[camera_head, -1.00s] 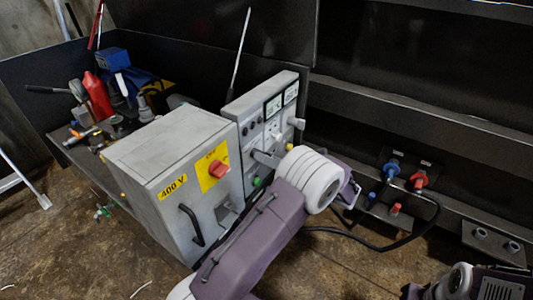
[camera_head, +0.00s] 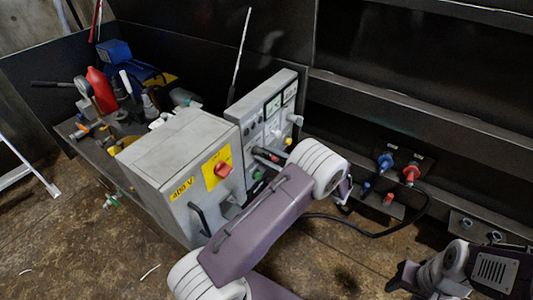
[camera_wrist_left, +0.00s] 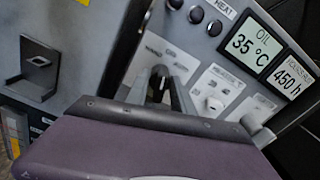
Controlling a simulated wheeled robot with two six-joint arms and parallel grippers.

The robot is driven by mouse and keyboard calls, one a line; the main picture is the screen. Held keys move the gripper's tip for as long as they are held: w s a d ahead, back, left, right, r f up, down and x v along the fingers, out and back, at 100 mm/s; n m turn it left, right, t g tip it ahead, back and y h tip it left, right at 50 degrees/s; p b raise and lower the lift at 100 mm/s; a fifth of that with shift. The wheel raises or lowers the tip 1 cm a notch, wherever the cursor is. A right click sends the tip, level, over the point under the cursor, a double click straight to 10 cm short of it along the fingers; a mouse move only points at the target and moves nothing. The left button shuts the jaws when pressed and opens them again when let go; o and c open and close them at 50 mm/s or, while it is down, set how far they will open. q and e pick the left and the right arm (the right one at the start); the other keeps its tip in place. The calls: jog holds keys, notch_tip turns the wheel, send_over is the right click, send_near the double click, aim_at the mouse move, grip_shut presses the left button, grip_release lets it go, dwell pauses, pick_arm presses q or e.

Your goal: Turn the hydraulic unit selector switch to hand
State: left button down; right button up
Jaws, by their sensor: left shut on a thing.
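The hydraulic unit's grey control panel (camera_head: 262,108) stands behind the grey 400 V cabinet. In the left wrist view the panel face (camera_wrist_left: 185,45) shows labels, black buttons and two readouts. My left gripper (camera_wrist_left: 163,86) reaches the panel, its two narrow fingers shut on a dark selector switch (camera_wrist_left: 158,75). The fingers largely cover the switch, so its pointing direction is unclear.
A pale knob (camera_wrist_left: 213,104) sits right of the held switch. The grey cabinet (camera_head: 170,150) has a red rotary switch (camera_head: 222,170) and black handle. Blue and red connectors (camera_head: 411,174) with a black cable lie to the right. Tools crowd the bench at left.

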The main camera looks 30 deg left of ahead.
pick_arm(q)
jog(key=n, duration=0.5)
jog(key=shift+n, duration=0.3)
dwell(0.4)
jog(key=c, duration=1.5)
grip_release()
jog(key=shift+o, duration=0.2)
jog(key=shift+d, duration=0.15)
jog(key=d+p, duration=0.2)
jog(key=d, duration=0.7)
jog(key=shift+s, duration=0.4)
